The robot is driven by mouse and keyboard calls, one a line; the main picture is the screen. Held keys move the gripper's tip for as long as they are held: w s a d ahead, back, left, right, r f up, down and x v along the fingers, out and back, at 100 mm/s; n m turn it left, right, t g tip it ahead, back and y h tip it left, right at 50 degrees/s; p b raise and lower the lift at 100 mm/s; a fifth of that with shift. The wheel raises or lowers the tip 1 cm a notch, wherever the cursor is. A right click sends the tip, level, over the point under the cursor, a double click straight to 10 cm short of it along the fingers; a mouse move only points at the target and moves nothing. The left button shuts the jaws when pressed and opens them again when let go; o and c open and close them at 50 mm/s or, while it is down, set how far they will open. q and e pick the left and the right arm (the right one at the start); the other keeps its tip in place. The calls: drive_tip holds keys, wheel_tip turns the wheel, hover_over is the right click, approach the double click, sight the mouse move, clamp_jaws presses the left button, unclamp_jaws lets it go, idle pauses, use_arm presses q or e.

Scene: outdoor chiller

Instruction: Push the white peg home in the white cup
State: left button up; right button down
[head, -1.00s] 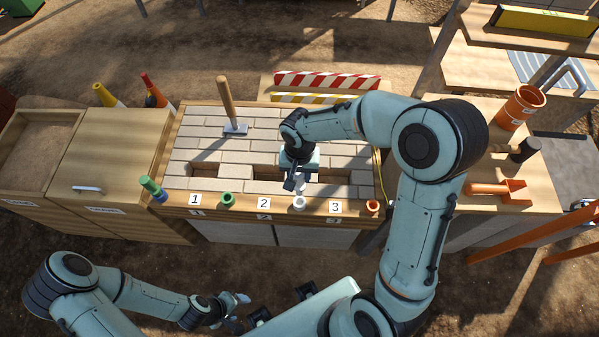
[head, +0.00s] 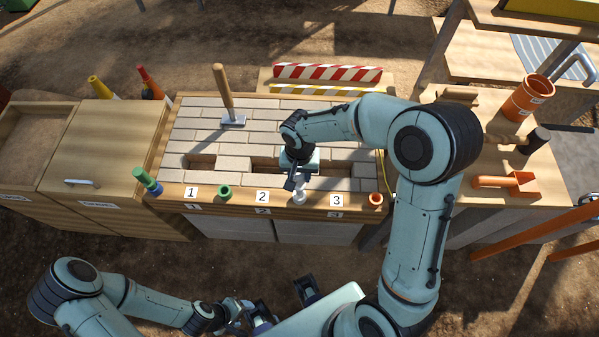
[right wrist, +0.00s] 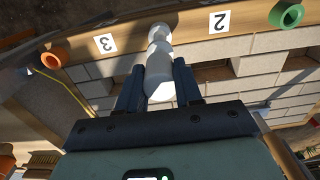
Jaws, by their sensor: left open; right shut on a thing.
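The white cup (head: 299,198) sits on the wooden front ledge between labels 2 and 3. It also shows at the top of the right wrist view (right wrist: 159,31). My right gripper (head: 297,182) is over the ledge, just behind the cup. In the right wrist view its two dark fingers (right wrist: 160,88) are shut on the white peg (right wrist: 159,62). The peg is in line with the cup and its far end meets the cup's mouth; how deep it sits is hidden. My left gripper (head: 233,313) is open and empty, low in front of the bench.
A green cup (head: 224,191) and an orange cup (head: 376,199) stand on the same ledge. A green-and-blue peg (head: 147,182) is at its left end.

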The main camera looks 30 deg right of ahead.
use_arm(q)
drive_tip(key=shift+s+f, duration=0.15)
drive_tip(key=shift+f, duration=0.15)
idle(0.4)
drive_tip(key=shift+s+f+b, duration=0.2)
drive_tip(key=shift+f+b, duration=0.35)
drive_tip(key=shift+b, duration=0.1)
drive_tip(key=shift+s+f+b, duration=0.15)
drive_tip(key=shift+f+b, duration=0.4)
drive_tip(key=shift+b, duration=0.05)
use_arm(e)
drive_tip(key=shift+f, duration=1.3)
use_arm(q)
drive_tip(key=shift+f, duration=0.1)
use_arm(e)
drive_tip(key=shift+f, duration=0.1)
drive_tip(key=shift+f+b, duration=0.7)
drive_tip(key=shift+c, duration=0.9)
unclamp_jaws()
use_arm(q)
drive_tip(key=shift+s+f, duration=0.2)
drive_tip(key=shift+f, duration=0.35)
drive_tip(key=shift+r, duration=0.1)
use_arm(e)
drive_tip(key=shift+r, duration=0.15)
